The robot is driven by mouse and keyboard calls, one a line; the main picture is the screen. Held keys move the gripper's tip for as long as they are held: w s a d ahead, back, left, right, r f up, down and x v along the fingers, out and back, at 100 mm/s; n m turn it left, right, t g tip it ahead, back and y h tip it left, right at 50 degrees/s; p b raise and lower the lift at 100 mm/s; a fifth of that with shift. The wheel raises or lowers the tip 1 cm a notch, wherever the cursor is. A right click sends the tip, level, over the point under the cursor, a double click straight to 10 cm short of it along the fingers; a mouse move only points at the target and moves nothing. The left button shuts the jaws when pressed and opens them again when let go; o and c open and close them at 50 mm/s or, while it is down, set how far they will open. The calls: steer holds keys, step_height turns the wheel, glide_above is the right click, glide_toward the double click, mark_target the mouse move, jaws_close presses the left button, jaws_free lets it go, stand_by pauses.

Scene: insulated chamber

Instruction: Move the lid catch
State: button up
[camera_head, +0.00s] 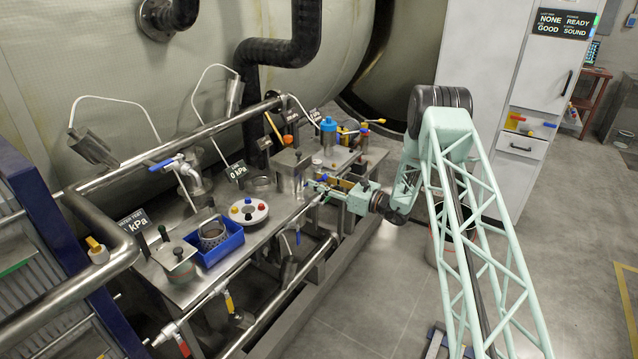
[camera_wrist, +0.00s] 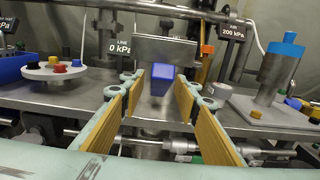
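A steel box with a lid (camera_head: 290,163) stands on the steel bench; its front also shows in the wrist view (camera_wrist: 125,52). A blue block-like piece (camera_wrist: 162,76), possibly the lid catch, projects at the front of the box. My gripper (camera_head: 317,189) is at the bench's front edge, facing the box. In the wrist view my gripper (camera_wrist: 160,90) is open, with orange-padded fingers on either side of the blue piece. Gaps show between the piece and both pads. I cannot tell how far the fingertips reach along it.
A white disc with coloured knobs (camera_head: 249,211) and a blue tray (camera_head: 226,244) stand to the left. A blue-topped cylinder (camera_head: 328,132) stands behind to the right. A steel rail (camera_head: 180,148) runs above the bench. Open floor (camera_head: 360,290) lies in front.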

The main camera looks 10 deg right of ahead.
steer(key=shift+c, duration=0.9)
jaws_close()
